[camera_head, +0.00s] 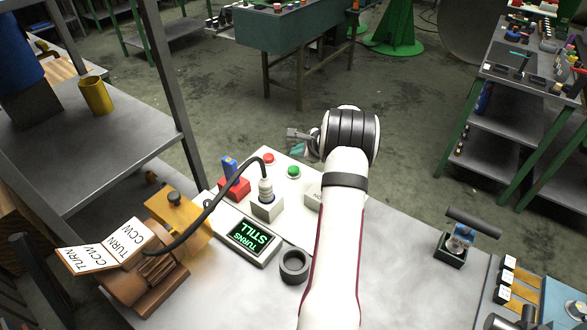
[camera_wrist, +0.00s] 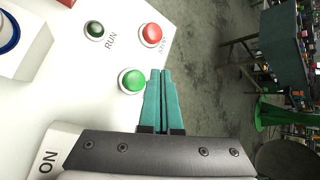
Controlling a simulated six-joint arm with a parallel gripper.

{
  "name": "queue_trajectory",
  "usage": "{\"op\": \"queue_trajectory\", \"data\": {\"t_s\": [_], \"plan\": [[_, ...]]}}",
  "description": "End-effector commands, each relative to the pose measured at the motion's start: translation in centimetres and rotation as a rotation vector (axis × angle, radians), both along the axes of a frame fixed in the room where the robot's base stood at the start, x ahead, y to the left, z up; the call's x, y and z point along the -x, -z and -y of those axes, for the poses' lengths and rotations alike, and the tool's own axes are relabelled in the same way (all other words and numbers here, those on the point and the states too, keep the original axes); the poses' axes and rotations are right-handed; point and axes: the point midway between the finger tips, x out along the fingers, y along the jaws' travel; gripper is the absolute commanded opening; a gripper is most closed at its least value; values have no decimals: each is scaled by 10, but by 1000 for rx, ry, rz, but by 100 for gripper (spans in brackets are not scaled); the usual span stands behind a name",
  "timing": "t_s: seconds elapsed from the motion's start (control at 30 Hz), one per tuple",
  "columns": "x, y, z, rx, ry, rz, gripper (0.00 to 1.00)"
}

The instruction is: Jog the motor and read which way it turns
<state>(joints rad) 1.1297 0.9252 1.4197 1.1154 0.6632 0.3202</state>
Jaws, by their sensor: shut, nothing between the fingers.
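A white control panel carries a green button (camera_head: 293,171) and a red button (camera_head: 268,158). In the wrist view the green button (camera_wrist: 132,80) and red button (camera_wrist: 151,34) show beside a dark green round piece (camera_wrist: 95,29) lettered RUN. A display (camera_head: 252,242) on the bench shows green text reading TURNS and STILL, upside down. My gripper (camera_head: 296,148) is shut and empty above the panel's far edge. In the wrist view its teal fingertips (camera_wrist: 160,72) lie together just right of the green button; whether they touch it I cannot tell. Their lettering side is partly hidden.
White cards (camera_head: 105,248) lettered TURN and CCW stand there. A black ring (camera_head: 294,265) lies near my arm. A small black stand (camera_head: 455,245) is at right.

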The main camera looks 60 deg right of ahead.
Motion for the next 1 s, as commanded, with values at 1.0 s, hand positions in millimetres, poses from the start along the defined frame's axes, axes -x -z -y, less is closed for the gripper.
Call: {"op": "queue_trajectory", "data": {"t_s": [1.0], "plan": [[0,37,0,1,-1,0,0]]}}
